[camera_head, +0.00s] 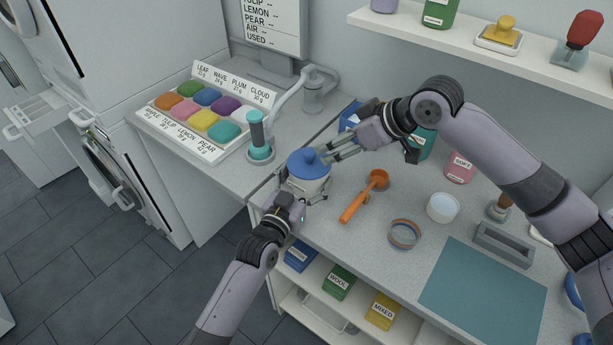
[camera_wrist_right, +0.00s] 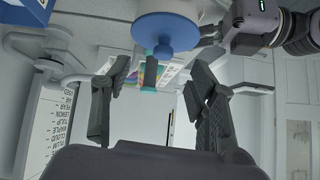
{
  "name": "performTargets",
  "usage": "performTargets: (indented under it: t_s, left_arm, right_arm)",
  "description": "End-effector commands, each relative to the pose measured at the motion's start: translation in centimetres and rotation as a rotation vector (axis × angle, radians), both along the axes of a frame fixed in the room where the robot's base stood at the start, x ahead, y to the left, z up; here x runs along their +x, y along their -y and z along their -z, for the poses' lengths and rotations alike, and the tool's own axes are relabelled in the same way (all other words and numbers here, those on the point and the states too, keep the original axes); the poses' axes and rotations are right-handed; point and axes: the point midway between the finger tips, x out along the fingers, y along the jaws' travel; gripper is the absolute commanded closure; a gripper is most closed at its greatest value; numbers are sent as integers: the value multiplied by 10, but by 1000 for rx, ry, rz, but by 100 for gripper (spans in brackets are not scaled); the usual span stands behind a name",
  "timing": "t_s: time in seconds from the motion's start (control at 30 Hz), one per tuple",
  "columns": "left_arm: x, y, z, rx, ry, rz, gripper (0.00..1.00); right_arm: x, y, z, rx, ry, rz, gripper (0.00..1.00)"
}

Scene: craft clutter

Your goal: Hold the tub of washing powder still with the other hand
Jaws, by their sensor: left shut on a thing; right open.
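The tub of washing powder (camera_head: 308,186) is a pale tub with a blue knobbed lid (camera_head: 307,163), upright at the counter's left front corner. My left gripper (camera_head: 303,191) is shut around the tub's body from the front, hiding part of its side. My right gripper (camera_head: 331,151) is open and empty just beside the lid, at its upper right. In the right wrist view the blue lid (camera_wrist_right: 168,34) shows beyond the two spread fingers (camera_wrist_right: 158,72), with my left gripper (camera_wrist_right: 215,35) at the tub's right.
An orange scoop (camera_head: 352,207), a tape roll (camera_head: 405,234) and a white cup (camera_head: 443,208) lie right of the tub. A teal-topped stamp (camera_head: 259,139) and a tray of coloured blocks (camera_head: 155,118) stand left. The teal mat (camera_head: 484,286) is clear.

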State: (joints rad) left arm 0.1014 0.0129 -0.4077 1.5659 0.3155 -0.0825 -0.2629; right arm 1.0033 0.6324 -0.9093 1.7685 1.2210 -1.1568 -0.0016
Motion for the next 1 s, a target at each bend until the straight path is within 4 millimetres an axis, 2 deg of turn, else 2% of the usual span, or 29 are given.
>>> performTargets:
  t_s: [0.03,0.2,0.4,0.63,0.77,0.87,1.0]
  left_arm:
    - [-1,1,5,4,-9,3,61]
    - [-1,1,6,5,-11,3,61]
    - [-2,1,6,6,-13,2,61]
    - [-2,0,7,7,-15,2,61]
    - [-2,0,8,7,-15,2,61]
    - [-2,0,8,8,-16,2,61]
    - [-2,0,9,8,-17,3,61]
  right_arm:
    - [9,-11,3,-30,-41,-2,41]
    - [26,-36,17,-187,-196,-4,30]
    - [33,-55,13,-402,-340,15,17]
    - [32,-60,-7,-578,-425,64,2]
    - [31,-59,-13,-618,-445,81,2]
    - [31,-58,-10,-629,-449,86,2]
    - [31,-58,5,-627,-451,85,2]
